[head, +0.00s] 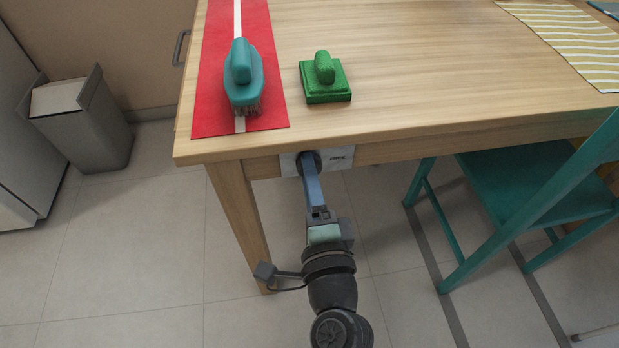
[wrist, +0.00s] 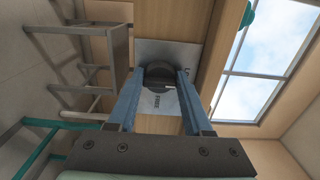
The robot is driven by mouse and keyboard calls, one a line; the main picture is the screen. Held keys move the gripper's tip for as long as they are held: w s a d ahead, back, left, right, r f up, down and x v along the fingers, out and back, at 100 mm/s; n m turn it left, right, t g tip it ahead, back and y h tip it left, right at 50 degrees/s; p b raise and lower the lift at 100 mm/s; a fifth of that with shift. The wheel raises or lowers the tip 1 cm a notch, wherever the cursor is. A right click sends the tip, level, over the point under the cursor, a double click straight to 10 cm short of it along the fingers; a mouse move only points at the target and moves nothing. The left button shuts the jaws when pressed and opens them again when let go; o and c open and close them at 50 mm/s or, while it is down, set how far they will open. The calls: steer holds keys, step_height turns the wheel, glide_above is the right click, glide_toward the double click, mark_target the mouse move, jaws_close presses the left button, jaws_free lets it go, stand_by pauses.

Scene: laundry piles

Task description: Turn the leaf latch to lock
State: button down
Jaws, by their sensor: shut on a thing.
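The latch is a dark round knob (head: 317,158) on a pale plate (head: 342,158) fixed to the table's front apron, near the left leg. In the wrist view the knob (wrist: 156,74) sits in the middle of the plate (wrist: 168,48), with small lettering and a short white mark beside it. My gripper (head: 309,168) reaches up to it from the front. Its two blue fingers lie on either side of the knob and are shut on it, as the wrist view shows (wrist: 162,82). The fingers hide part of the knob in the head view.
On the wooden table (head: 420,60) lie a red runner (head: 212,90), a teal brush (head: 241,75), a green block with a handle (head: 325,78) and a striped cloth (head: 575,40). A teal chair (head: 510,180) stands to the right. A grey bin (head: 85,120) stands at left.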

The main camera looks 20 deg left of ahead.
stand_by(0.5)
steer(key=shift+c, duration=1.6)
jaws_free()
steer(key=shift+s, duration=0.1)
steer(key=v, duration=1.3)
